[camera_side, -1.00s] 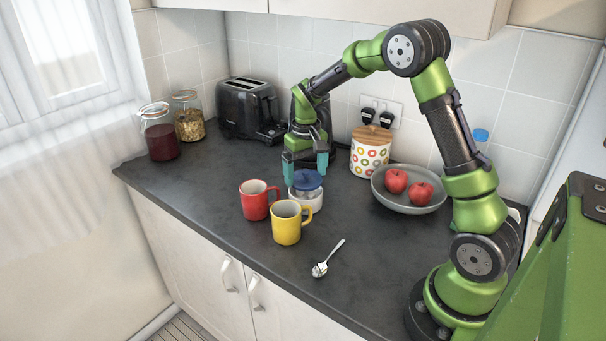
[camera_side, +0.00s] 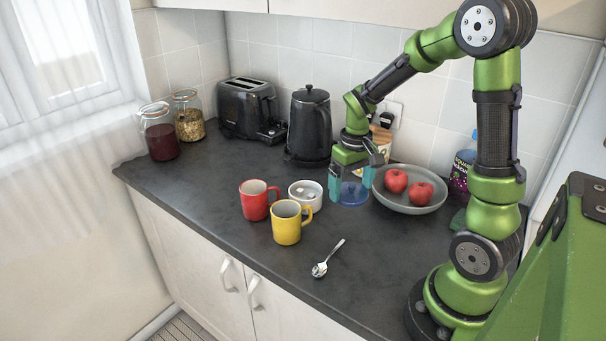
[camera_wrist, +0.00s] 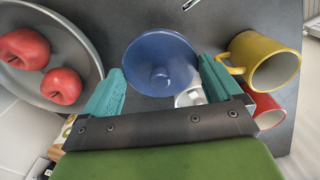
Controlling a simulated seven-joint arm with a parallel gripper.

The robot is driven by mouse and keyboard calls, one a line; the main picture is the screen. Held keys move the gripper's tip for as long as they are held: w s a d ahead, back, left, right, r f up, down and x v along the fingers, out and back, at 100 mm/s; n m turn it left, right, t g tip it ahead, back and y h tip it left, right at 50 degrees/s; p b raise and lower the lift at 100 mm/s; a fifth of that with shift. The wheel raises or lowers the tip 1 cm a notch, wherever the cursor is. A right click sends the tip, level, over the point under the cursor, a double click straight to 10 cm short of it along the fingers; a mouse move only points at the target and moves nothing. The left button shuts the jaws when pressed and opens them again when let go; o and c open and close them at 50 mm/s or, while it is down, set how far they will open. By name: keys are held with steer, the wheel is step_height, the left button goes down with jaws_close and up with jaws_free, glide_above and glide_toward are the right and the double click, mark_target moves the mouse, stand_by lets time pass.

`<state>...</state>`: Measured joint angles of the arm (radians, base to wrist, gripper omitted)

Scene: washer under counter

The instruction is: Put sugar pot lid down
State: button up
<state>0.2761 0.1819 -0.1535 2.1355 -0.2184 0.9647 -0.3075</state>
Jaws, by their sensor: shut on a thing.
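The blue sugar pot lid (camera_side: 350,196) is between the fingers of my gripper (camera_side: 352,187), low at the counter just left of the fruit bowl. I cannot tell whether it touches the counter. In the wrist view the lid (camera_wrist: 160,50) shows as a round blue disc with its knob, between the two teal fingers of my gripper (camera_wrist: 162,76), which is shut on it. The white sugar pot (camera_side: 305,197) stands uncovered to the left, with pale lumps inside. In the wrist view the pot (camera_wrist: 188,97) is mostly hidden behind the gripper.
A grey bowl (camera_side: 408,207) with two red apples is close to the right of the lid. A red mug (camera_side: 256,202) and a yellow mug (camera_side: 286,225) stand left of the pot. A spoon (camera_side: 327,260) lies in front. A patterned canister (camera_side: 381,141) and black kettle (camera_side: 310,126) are behind.

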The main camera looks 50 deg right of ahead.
glide_above(350, 217)
step_height(350, 217, down, 4)
steer(key=shift+w+f, duration=0.1)
steer(key=shift+f, duration=2.2)
steer(key=shift+f, duration=0.15)
steer(key=o, duration=0.7)
